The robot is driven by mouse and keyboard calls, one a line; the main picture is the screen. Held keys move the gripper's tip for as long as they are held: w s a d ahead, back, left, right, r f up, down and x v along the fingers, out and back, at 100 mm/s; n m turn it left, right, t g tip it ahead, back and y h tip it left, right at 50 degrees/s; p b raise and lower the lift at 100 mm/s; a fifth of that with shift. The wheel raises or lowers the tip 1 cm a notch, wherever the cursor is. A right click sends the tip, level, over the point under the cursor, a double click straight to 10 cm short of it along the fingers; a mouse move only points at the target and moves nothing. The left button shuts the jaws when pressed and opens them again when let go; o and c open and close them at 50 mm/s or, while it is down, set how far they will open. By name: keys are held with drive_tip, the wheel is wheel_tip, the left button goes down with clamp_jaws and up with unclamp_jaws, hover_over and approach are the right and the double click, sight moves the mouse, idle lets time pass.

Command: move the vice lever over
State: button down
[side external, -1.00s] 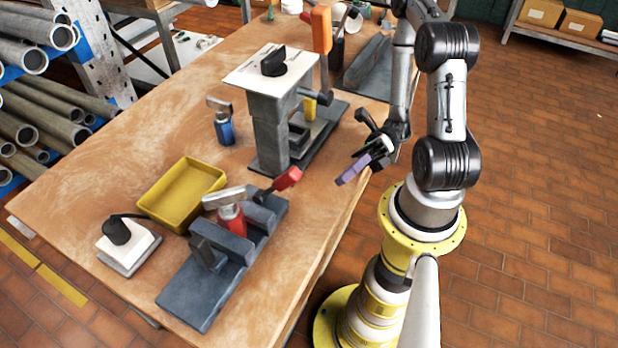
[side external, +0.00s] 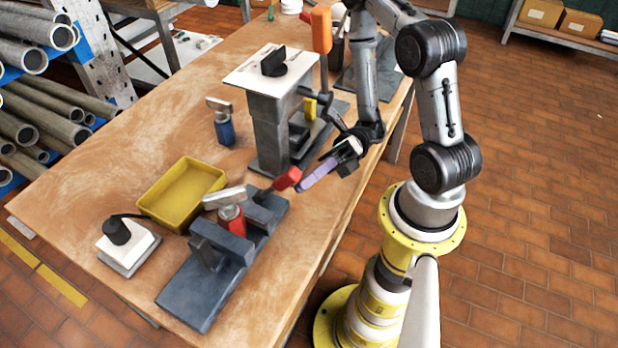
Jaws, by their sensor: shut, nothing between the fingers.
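A dark grey vice (side external: 190,292) lies along the front edge of the table. Its lever (side external: 287,179) has a red grip and leans out from the vice's far end toward the right. My gripper (side external: 304,186) has purple fingers, which are closed together and empty. The fingertips point left, just right of the red grip. They look very close to it, and I cannot tell whether they touch. A red tool (side external: 231,220) with a pale metal head stands at the vice jaws.
A grey post (side external: 268,130) with a white top plate stands behind the vice, near an upright orange handle (side external: 321,30). A yellow tray (side external: 182,194), a blue tool (side external: 224,130) and a white block with a black knob (side external: 128,248) are to the left. Bare tabletop lies right of the vice.

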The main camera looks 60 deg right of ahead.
drive_tip(key=w+r, duration=0.3)
drive_tip(key=shift+w+r, duration=0.1)
drive_tip(key=shift+w, duration=0.2)
idle(0.3)
